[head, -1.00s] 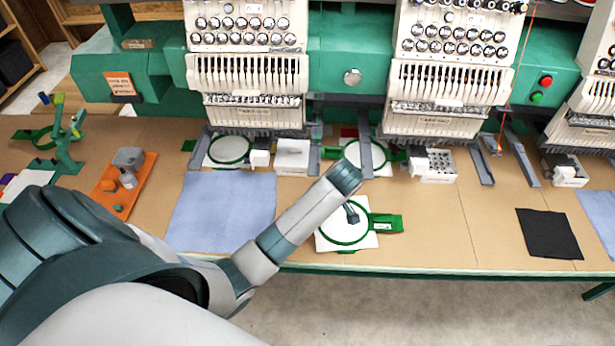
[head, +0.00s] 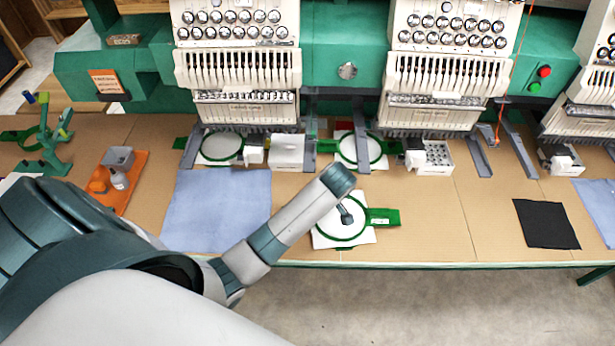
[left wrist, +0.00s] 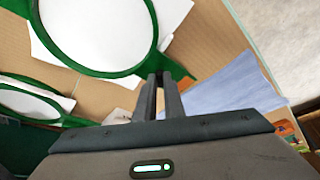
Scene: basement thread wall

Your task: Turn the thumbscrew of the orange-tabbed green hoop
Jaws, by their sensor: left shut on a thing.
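The green hoop (head: 341,241) lies flat on a white cloth near the table's front edge, with a green bracket at its right. Its rim (left wrist: 100,73) fills the upper left of the left wrist view. A small orange tab (left wrist: 187,84) shows on the green lug of this rim, right beside my fingertips. My left gripper (head: 347,217) reaches down over the hoop, and its narrow fingers (left wrist: 158,79) are close together at the lug. It is shut on the thumbscrew, which the fingers hide. My right gripper is in neither view.
Other green hoops (head: 376,160) sit under the embroidery heads (head: 238,70) behind. A blue cloth (head: 215,210) lies left of the hoop, and an orange tray (head: 122,190) with small items lies farther left. The table right of the hoop is clear up to a black cloth (head: 545,224).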

